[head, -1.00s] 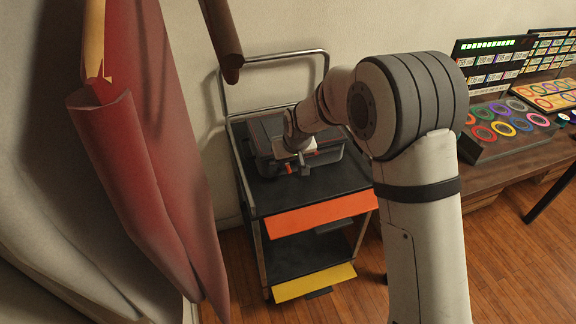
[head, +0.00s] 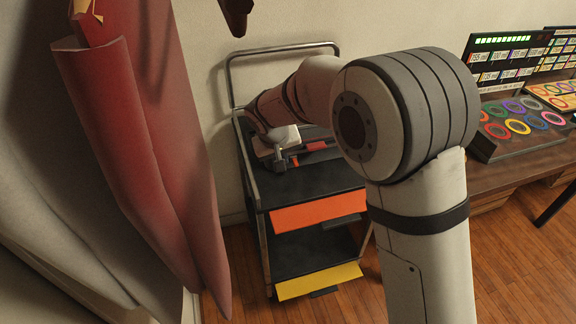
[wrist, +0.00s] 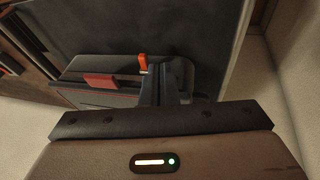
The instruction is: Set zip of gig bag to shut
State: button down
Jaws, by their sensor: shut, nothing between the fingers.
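The gig bag (head: 318,155) is a dark grey case with red trim, lying on the top of a black cart. My arm and gripper hide part of it in the head view. In the wrist view the bag (wrist: 120,66) shows a red patch (wrist: 103,80) and a small upright orange tab (wrist: 143,62), perhaps the zip pull. My gripper (head: 280,160) is shut and empty over the left end of the bag. In the wrist view its fingers (wrist: 166,80) are just right of the orange tab; I cannot tell whether they touch it. The zip line is not clear.
The cart (head: 262,182) has a rail at the back and orange and yellow panels in front. Red cloth (head: 150,170) hangs close on the left. A wooden bench (head: 520,162) with ring-covered panels stands at right. Bare cart top lies in front of the bag.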

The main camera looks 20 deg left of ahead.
aim_at(295, 162)
jog(key=w+f+t, duration=0.1)
jog(key=f, duration=0.1)
jog(key=w+f+h+b, duration=0.1)
jog(key=w+f, duration=0.1)
jog(key=w+f+m+t, duration=0.1)
jog(key=f, duration=0.1)
jog(key=shift+w+a+f+t+h, duration=0.2)
jog(key=shift+w+a+t+h, duration=0.1)
jog(key=shift+w+a, duration=0.1)
dwell(0.4)
jog(key=shift+b, duration=0.3)
